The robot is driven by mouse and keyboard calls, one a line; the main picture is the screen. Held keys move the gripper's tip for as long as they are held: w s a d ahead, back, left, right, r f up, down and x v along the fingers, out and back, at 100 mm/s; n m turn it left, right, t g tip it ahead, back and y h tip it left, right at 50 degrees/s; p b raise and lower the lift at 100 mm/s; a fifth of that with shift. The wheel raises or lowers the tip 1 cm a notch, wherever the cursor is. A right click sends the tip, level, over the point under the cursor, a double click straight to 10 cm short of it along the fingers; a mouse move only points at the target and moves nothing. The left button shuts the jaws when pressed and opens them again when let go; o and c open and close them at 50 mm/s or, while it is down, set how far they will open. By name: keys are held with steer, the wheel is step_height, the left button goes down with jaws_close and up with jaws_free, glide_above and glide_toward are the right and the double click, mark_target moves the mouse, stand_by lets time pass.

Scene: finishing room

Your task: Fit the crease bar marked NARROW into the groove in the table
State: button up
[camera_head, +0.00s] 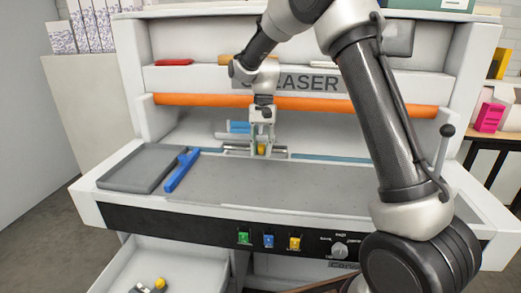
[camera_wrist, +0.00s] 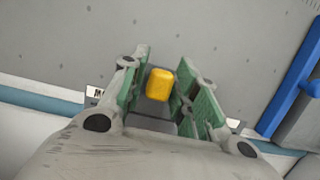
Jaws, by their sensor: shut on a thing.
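My gripper (camera_head: 262,150) points down over the back of the grey table (camera_head: 290,182) of the creaser. It is shut on a crease bar (camera_head: 233,149) by its yellow knob (camera_wrist: 160,85). The metal bar lies crosswise at the table's back edge; I cannot tell whether it is in a groove or just above it. In the wrist view a white label (camera_wrist: 95,94) on the bar shows beside the left finger. It seems to begin with M, and the rest is hidden. A blue-teal strip (camera_head: 330,158) runs along the table's back edge.
A blue bar-shaped guide (camera_head: 181,170) and a grey tray (camera_head: 150,168) lie at the table's left. An open drawer (camera_head: 185,270) below holds a piece with a yellow knob (camera_head: 160,283). An orange roller (camera_head: 330,104) spans the machine behind my gripper. The table's middle is clear.

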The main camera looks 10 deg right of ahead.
glide_above(264, 161)
steer(key=shift+s+f, duration=0.2)
steer(key=shift+f, duration=0.5)
steer(key=shift+w+f, duration=0.15)
steer(key=shift+f, duration=1.1)
steer(key=shift+f, duration=0.75)
stand_by(0.4)
steer(key=o, duration=1.2)
steer(key=shift+c, duration=0.2)
steer(key=shift+r, duration=0.1)
